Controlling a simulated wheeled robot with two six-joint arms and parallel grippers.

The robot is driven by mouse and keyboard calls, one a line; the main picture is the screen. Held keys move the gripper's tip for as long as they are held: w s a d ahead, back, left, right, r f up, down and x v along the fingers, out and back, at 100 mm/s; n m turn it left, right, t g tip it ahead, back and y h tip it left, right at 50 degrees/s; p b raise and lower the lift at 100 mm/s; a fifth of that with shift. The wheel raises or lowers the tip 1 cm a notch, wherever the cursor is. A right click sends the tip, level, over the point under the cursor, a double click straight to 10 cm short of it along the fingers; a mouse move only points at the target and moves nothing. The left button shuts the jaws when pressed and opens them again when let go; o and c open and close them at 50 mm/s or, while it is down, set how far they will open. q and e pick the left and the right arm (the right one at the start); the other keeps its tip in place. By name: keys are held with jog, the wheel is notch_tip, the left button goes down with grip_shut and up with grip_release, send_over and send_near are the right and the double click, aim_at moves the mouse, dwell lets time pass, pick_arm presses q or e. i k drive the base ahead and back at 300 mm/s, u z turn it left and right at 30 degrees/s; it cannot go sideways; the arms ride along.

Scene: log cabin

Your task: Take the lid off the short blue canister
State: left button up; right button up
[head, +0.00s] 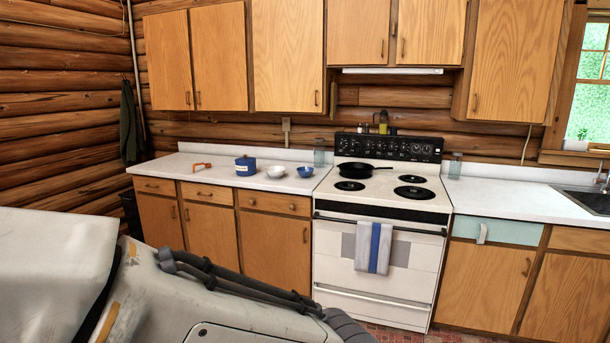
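The short blue canister (246,167) stands upright on the left white counter. It has a pale label on its front, and a lid with a small knob appears to sit on its top. Neither of my grippers shows in the head view. Only part of my own body fills the lower left of the picture, well in front of the cabinets.
On the same counter (210,180) are an orange-handled item (202,166), a white bowl (276,171), a blue bowl (305,172) and a glass jar (319,153). A black pan (363,173) sits on the stove (391,189). The counter's front strip is clear.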

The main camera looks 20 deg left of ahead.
aim_at(247, 159)
jog(key=z, duration=0.1)
jog(key=k, duration=0.4)
jog(key=u, duration=1.3)
jog(key=i, duration=1.75)
jog(key=u, duration=0.7)
jog(key=i, duration=2)
jog(key=z, duration=0.2)
jog(key=i, duration=1)
jog(key=z, duration=1.3)
jog(key=i, duration=0.85)
jog(key=z, duration=0.85)
